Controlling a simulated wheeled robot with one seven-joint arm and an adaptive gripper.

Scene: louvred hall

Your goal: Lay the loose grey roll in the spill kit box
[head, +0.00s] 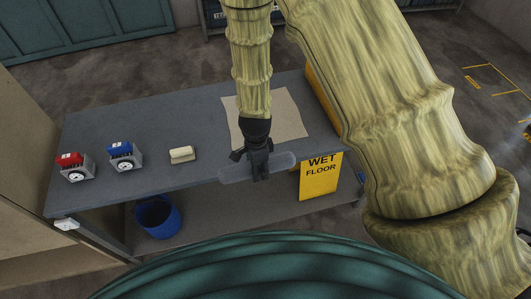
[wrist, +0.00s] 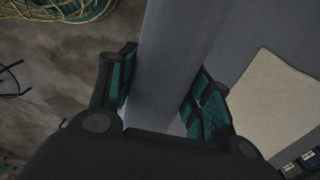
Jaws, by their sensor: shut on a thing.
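The loose grey roll (head: 232,174) is held crosswise in my gripper (head: 258,173), over the front edge of the grey table in the head view. In the wrist view the roll (wrist: 163,60) runs between the two fingers of my gripper (wrist: 163,92), which are shut on it. A yellow panel (head: 318,92) stands at the right end of the table, mostly hidden by my arm. I cannot tell whether it is part of the spill kit box, and no other such box shows clearly.
A beige mat (head: 287,120) lies on the table (head: 200,120). A cream block (head: 182,155), a blue device (head: 122,152) and a red device (head: 73,163) stand to the left. A yellow wet floor sign (head: 320,184) is at the front right. A blue bucket (head: 157,217) sits below.

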